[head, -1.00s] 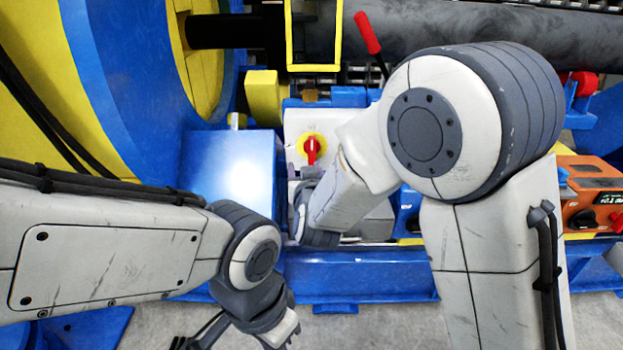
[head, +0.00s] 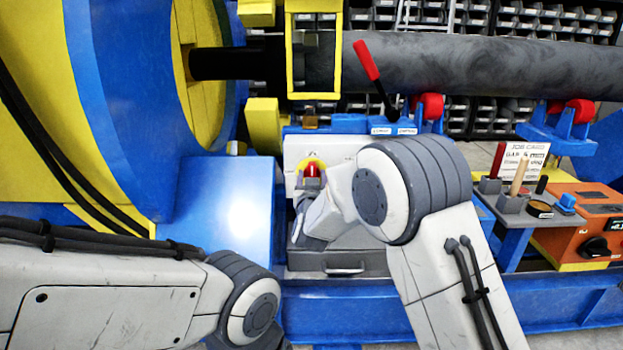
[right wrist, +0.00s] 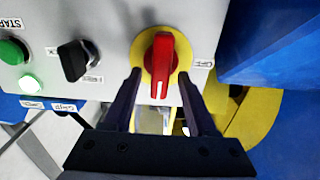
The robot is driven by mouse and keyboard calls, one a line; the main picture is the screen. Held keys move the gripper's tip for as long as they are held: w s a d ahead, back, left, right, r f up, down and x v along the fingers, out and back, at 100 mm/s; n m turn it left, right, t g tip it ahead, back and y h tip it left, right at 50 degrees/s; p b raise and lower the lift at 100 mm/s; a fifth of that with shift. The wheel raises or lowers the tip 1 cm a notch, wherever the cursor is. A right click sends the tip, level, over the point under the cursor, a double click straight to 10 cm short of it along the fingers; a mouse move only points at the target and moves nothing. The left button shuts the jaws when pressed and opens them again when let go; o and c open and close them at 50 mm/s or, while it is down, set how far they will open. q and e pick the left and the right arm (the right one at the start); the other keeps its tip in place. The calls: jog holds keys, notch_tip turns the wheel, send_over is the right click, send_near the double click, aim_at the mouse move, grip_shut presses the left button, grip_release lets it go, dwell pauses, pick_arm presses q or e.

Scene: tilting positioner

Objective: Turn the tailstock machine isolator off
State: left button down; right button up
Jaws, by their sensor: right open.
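The isolator is a red rotary handle (right wrist: 160,62) on a round yellow plate, on a pale grey panel (right wrist: 110,22). In the right wrist view the handle lies along the picture's vertical, its white mark at the lower end. In the head view the isolator (head: 311,170) shows just above my right wrist, partly covered. My right gripper (right wrist: 160,80) is open, its two fingertips at the left and right of the handle's lower part, with gaps between. Nothing is held. Whether the fingertips touch the plate I cannot tell. My left gripper is out of view; only its arm shows.
A black selector (right wrist: 75,60) and a green button (right wrist: 12,51) sit left of the isolator in the right wrist view. A blue housing (right wrist: 265,45) rises close on the right. In the head view, a drawer (head: 340,262) lies below and a red-handled lever (head: 367,60) stands above.

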jog(key=shift+w, duration=0.15)
grip_shut()
